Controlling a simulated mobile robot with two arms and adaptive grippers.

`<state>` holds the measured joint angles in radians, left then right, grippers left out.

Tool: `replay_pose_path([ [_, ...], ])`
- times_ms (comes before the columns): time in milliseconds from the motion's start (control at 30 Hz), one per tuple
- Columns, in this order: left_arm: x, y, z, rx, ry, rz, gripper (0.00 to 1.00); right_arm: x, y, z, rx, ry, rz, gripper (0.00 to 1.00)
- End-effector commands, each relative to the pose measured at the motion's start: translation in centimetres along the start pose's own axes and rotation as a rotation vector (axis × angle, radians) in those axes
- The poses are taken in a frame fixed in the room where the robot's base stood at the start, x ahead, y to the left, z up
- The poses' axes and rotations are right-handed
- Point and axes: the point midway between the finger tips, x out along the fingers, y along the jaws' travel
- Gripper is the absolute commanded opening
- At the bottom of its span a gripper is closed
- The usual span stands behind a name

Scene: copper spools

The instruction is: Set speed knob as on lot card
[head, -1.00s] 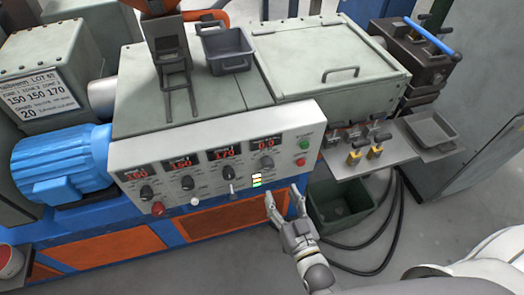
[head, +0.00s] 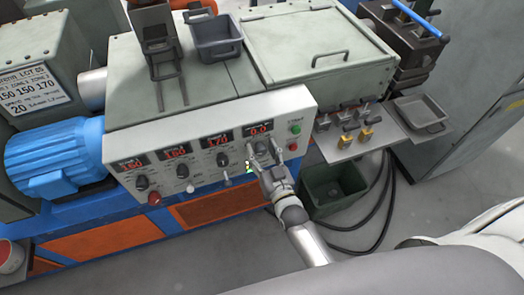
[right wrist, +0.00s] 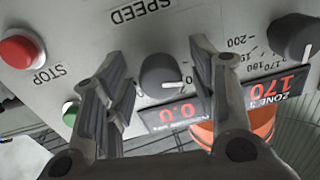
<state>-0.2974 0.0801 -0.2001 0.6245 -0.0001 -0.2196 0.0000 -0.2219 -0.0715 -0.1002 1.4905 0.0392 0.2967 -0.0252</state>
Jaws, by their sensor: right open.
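The speed knob (right wrist: 160,76) is a dark round knob with a white pointer line, under the SPEED label in the right wrist view. My right gripper (right wrist: 157,58) is open, with one finger on each side of the knob; I cannot tell whether they touch it. In the head view my right gripper (head: 264,153) is at the right part of the control panel (head: 208,183), partly hiding the knob. The speed display (head: 258,130) reads 0.0. The lot card (head: 35,88) at the left reads 150 150 170, with 20 below. My left gripper is not in view.
A red STOP button (right wrist: 22,48) and a green button (right wrist: 70,112) are near the knob. The ZONE 3 knob (right wrist: 293,38) is on the other side. A tool shelf (head: 345,143) juts out right of the panel, above a green bin (head: 335,190).

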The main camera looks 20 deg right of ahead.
Motion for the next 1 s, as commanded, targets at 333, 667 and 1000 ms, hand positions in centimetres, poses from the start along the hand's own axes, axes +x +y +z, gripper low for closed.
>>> replay_pose_path([
  [333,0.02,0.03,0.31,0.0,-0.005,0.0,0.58,-0.04,-0.01,0.03,0.0,-0.001,0.0,0.3],
  [667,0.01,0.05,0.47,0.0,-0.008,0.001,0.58,-0.05,-0.01,0.03,0.005,-0.001,0.0,0.06],
  [1000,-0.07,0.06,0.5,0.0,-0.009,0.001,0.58,-0.04,-0.04,0.07,0.131,0.003,-0.002,0.06],
])
